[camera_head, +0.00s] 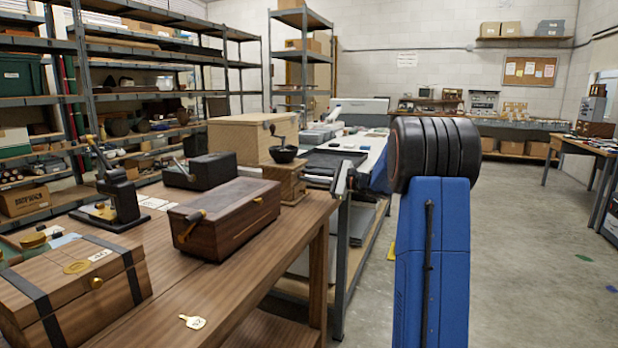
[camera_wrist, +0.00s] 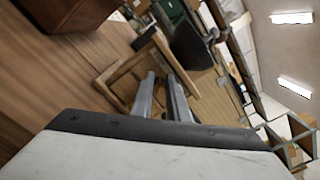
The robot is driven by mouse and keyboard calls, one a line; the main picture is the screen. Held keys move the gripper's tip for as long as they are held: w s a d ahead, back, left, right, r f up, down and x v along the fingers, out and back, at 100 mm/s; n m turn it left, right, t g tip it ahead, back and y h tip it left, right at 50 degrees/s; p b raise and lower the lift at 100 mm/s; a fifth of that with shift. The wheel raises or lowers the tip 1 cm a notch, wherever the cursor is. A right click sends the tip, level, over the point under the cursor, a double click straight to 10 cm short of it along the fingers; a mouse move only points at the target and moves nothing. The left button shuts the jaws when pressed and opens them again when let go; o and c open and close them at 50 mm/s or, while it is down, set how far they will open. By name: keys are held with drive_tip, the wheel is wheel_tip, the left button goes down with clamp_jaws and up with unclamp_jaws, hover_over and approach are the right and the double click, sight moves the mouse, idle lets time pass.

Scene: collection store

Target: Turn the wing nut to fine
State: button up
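A wooden hand mill (camera_head: 287,178) with a black bowl and a crank stands at the far right end of the wooden bench. I cannot make out a wing nut or any fine marking in either view. My gripper (camera_head: 345,178) is just right of the mill in the head view, beyond the bench edge. In the wrist view the two grey fingers of my gripper (camera_wrist: 163,85) stand a little apart with nothing seen between them. They point toward the wooden body of the mill (camera_wrist: 110,80), its dark bowl (camera_wrist: 190,45) beyond. Contact cannot be told.
On the bench (camera_head: 255,290) are a dark wooden box (camera_head: 225,215), a strapped chest (camera_head: 75,280), a black lever device (camera_head: 120,200), a black block (camera_head: 200,171) and a tag (camera_head: 192,322). A crate (camera_head: 252,138) stands behind. Floor at right is open.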

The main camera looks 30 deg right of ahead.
drive_tip(key=shift+w, duration=0.1)
clamp_jaws()
drive_tip(key=shift+a+f+n, duration=0.1)
drive_tip(key=shift+n, duration=0.6)
drive_tip(key=n, duration=0.3)
drive_tip(key=shift+f, duration=0.2)
drive_tip(key=n, duration=0.4)
drive_tip(key=shift+a+f+n, duration=0.1)
drive_tip(key=shift+f+n, duration=0.15)
drive_tip(key=shift+n, duration=0.05)
drive_tip(key=n, duration=0.4)
drive_tip(key=shift+f, duration=0.3)
drive_tip(key=n, duration=0.4)
drive_tip(key=shift+d+f+n, duration=0.2)
drive_tip(key=shift+n, duration=0.4)
